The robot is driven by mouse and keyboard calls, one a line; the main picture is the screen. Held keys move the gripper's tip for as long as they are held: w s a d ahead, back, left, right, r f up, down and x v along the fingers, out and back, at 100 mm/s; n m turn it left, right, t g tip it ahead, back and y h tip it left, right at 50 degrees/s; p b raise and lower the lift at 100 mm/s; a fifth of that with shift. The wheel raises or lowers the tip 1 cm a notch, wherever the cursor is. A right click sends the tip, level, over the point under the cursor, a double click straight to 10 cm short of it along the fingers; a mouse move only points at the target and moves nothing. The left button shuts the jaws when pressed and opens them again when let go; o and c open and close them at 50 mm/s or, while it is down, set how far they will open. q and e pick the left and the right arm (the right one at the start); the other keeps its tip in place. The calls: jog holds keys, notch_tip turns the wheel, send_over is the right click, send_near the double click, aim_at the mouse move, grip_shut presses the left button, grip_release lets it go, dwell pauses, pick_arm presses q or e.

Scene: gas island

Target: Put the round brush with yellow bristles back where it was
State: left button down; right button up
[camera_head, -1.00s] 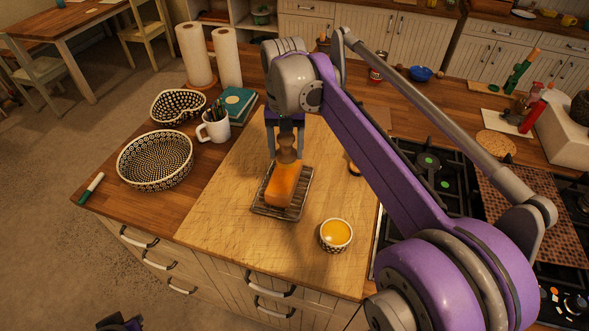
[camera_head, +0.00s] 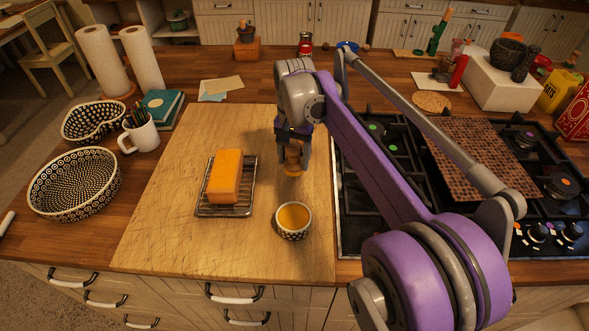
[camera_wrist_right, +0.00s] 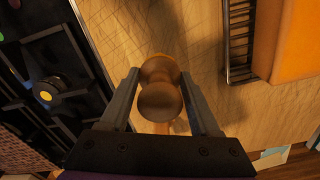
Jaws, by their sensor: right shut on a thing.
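The round brush (camera_head: 292,157) has a brown wooden handle, and it stands roughly upright in my right gripper (camera_head: 294,150). The right gripper is shut on the handle, above the right part of the cutting board (camera_head: 160,240). In the right wrist view the knobbed handle (camera_wrist_right: 160,95) sits between the two fingers (camera_wrist_right: 163,100), with a sliver of yellow at its far edge. The bristles are mostly hidden; I cannot tell whether they touch the board. My left gripper is not in view.
An orange loaf (camera_head: 226,176) lies on a wire rack (camera_head: 241,210) left of the brush. A patterned bowl of yellow liquid (camera_head: 293,221) stands just in front. The gas stove (camera_head: 365,225) is at right. Bare board lies behind the loaf.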

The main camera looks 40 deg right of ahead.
aim_at(294, 168)
jog(key=shift+f, duration=1.8)
jog(key=shift+f, duration=0.2)
jog(key=o, duration=1.4)
jog(key=shift+o, duration=0.2)
jog(key=shift+r, duration=0.2)
jog(key=shift+r, duration=0.35)
notch_tip(294, 168, up, 11)
jog(key=shift+r+p, duration=0.2)
jog(key=shift+p, duration=0.25)
